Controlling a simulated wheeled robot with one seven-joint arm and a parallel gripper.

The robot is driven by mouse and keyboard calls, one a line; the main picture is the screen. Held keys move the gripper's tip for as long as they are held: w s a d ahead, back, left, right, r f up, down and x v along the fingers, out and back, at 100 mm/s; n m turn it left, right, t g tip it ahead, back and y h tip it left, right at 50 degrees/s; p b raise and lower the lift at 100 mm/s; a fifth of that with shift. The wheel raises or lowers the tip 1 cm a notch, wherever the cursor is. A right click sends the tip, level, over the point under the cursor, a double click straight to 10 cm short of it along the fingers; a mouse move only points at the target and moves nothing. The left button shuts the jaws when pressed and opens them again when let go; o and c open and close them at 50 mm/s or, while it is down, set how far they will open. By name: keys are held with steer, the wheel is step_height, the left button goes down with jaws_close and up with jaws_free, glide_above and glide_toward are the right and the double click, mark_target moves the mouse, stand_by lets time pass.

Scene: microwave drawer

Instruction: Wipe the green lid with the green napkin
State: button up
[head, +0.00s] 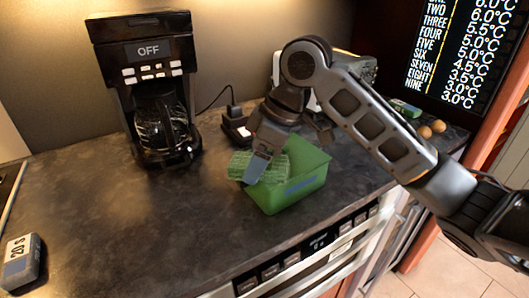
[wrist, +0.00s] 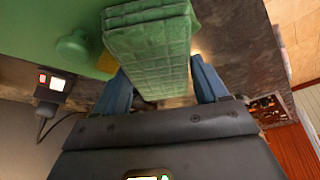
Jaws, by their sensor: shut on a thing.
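The green napkin (head: 240,165) is a folded, textured block held between the blue fingers of my gripper (head: 258,166). In the wrist view the napkin (wrist: 150,45) fills the space between the fingertips of my gripper (wrist: 162,82). A green lid (wrist: 35,22) with a round knob shows at the upper left of the wrist view, beside the napkin. In the head view a green box (head: 294,190) with a blue mark stands near the counter's front edge, right of the napkin. My gripper partly hides its top. I cannot tell whether napkin and lid touch.
A black coffee maker (head: 152,85) stands at the back left. A black device with a plug (head: 235,120) is behind my gripper. A grey block marked 20 S (head: 22,262) lies at the front left. Brown eggs (head: 431,129) lie at the right. The left-middle counter (head: 120,220) is clear.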

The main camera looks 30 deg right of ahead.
steer(key=shift+a+f, duration=0.1)
steer(key=shift+a, duration=0.75)
steer(key=shift+w+p, duration=0.4)
steer(key=shift+w, duration=0.6)
steer(key=shift+w+d, duration=0.15)
steer(key=shift+d, duration=1.8)
steer(key=shift+a, duration=0.1)
steer(key=shift+a+p, duration=0.9)
steer(key=shift+a, duration=1)
